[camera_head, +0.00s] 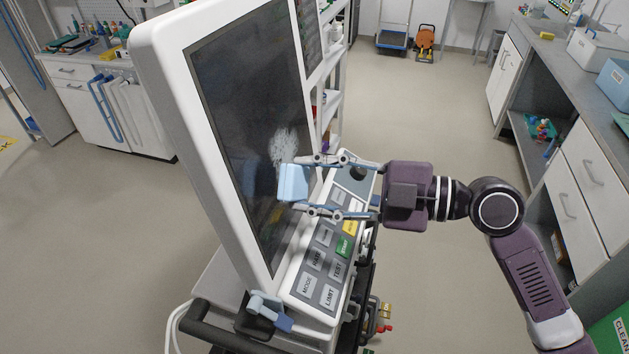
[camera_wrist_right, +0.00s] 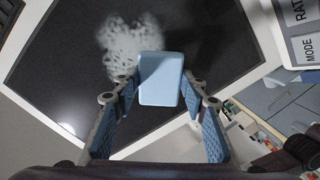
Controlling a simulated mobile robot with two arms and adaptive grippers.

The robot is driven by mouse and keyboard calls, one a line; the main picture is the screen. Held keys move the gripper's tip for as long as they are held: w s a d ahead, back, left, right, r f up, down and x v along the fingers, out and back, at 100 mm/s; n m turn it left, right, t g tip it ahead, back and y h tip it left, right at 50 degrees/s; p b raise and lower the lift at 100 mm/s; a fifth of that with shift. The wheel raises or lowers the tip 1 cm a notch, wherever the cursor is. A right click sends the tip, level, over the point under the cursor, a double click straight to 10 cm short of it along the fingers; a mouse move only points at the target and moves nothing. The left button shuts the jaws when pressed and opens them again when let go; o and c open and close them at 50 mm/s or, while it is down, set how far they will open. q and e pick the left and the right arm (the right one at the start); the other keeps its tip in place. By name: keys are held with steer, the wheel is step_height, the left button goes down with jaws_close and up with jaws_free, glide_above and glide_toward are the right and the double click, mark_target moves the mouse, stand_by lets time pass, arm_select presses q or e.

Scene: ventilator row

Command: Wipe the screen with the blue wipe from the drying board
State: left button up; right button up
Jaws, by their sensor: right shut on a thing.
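The ventilator's dark screen (camera_head: 240,120) stands tilted in a white frame at the middle left of the head view. A pale, cloudy smudge (camera_head: 285,146) shows on it. The smudge also shows in the right wrist view (camera_wrist_right: 128,42), just above and left of the wipe. My right gripper (camera_head: 298,184) is shut on the blue wipe (camera_head: 292,182), a small light-blue block. The wipe is held in front of the screen's right part, just below the smudge; I cannot tell whether it touches the glass. My left gripper is not in view.
A button panel (camera_head: 323,262) juts out below the screen, under my right gripper. A black handle rail (camera_head: 215,338) and cables are at the bottom. A counter with drawers (camera_head: 590,175) stands at the right. The floor (camera_head: 430,120) between is clear.

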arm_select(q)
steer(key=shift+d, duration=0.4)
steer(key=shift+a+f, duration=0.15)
arm_select(e)
steer(key=shift+x, duration=1.1)
